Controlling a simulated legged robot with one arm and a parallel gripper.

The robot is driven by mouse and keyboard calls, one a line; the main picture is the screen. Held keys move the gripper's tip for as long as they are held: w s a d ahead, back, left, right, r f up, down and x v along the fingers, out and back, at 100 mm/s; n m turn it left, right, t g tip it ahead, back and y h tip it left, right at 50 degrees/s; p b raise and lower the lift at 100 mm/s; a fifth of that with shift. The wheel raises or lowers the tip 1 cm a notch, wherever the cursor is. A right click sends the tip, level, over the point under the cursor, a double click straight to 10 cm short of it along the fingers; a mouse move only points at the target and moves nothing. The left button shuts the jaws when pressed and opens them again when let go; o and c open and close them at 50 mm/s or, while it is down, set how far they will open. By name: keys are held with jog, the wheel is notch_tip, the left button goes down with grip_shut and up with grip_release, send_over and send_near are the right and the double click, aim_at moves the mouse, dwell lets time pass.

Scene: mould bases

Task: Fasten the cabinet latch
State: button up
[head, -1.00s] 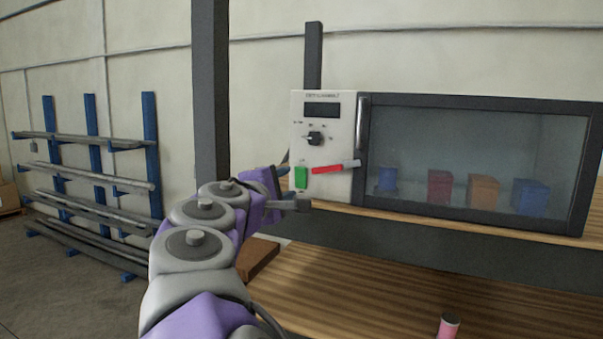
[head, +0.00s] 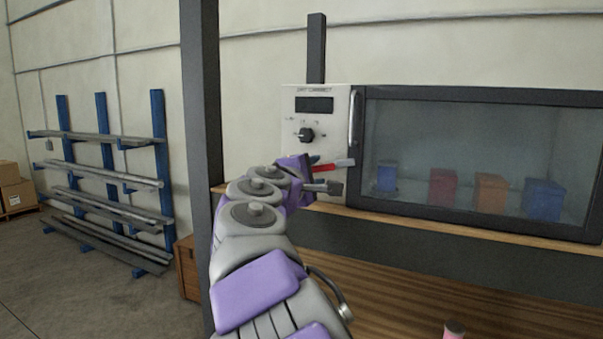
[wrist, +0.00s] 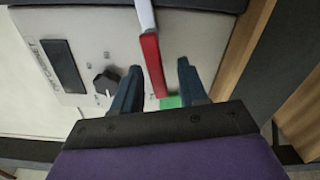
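The dry cabinet (head: 365,200) has a dark-framed glass door on the right and a pale control panel on the left. The latch (head: 336,164), a red bar with a grey end, lies nearly level across the panel, its grey end by the door edge. In the wrist view the red latch bar (wrist: 152,62) points down toward the space between my two fingers. My gripper (wrist: 158,72) is open, one finger on each side of the bar's red end. In the head view my gripper (head: 325,174) is at the panel and partly covers the latch. Contact cannot be told.
The panel has a dark knob (head: 305,135) and a display (head: 314,104); a green switch (wrist: 171,102) shows near my fingers. Several coloured boxes stand behind the glass. A dark post (head: 200,150) stands left of my arm. A pink cylinder (head: 454,330) is at the bottom.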

aim_at(327, 170)
jog(key=d, duration=0.3)
jog(key=shift+d+r, duration=0.1)
jog(key=shift+r, duration=0.1)
jog(key=c, duration=0.3)
jog(key=shift+a, duration=0.2)
jog(key=shift+c, duration=0.7)
jog(key=a, duration=0.5)
jog(key=shift+f, duration=0.4)
grip_shut()
jog(key=shift+w+d, duration=0.1)
jog(key=shift+d, duration=0.25)
